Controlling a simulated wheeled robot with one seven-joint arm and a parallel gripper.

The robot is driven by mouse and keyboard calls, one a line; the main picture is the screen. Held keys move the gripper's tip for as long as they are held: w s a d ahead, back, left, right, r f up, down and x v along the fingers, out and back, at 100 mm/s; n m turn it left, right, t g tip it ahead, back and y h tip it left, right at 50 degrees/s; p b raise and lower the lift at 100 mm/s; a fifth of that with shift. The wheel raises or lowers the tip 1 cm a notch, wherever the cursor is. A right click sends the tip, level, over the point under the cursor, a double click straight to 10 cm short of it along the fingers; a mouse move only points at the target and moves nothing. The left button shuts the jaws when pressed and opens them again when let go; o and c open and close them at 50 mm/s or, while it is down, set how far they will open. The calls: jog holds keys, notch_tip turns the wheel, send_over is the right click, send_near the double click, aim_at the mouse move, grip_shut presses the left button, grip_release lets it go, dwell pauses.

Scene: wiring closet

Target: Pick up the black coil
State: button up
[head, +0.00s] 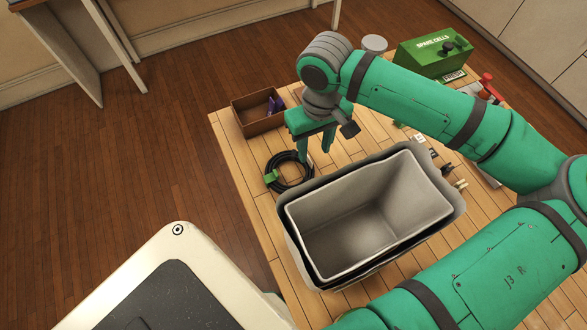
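The black coil (290,182) is a ring of black cable with a green tie on its left side. It lies on the wooden table in the head view, left of the grey bin. My gripper (316,154) is green and points down above the coil's right upper side. Its two fingers look apart, with nothing visible between them. The fingers partly overlap the coil's right edge in the picture, and I cannot tell whether they touch it.
A large grey bin (296,208), empty inside, stands right beside the coil. A brown open box (249,121) with a purple item sits behind it. A green "spare cells" box (430,52) is at the back right. The wooden table's left edge (236,175) is near the coil.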

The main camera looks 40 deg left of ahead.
aim_at(308, 163)
jog(key=shift+s+a+f, duration=0.2)
jog(key=shift+s+f, duration=0.1)
jog(key=shift+f, duration=0.2)
jog(key=f, duration=0.4)
jog(key=shift+s+a+f, duration=0.1)
jog(key=shift+s+a, duration=0.1)
jog(key=shift+w+f, duration=0.1)
jog(key=shift+f, duration=0.3)
grip_shut()
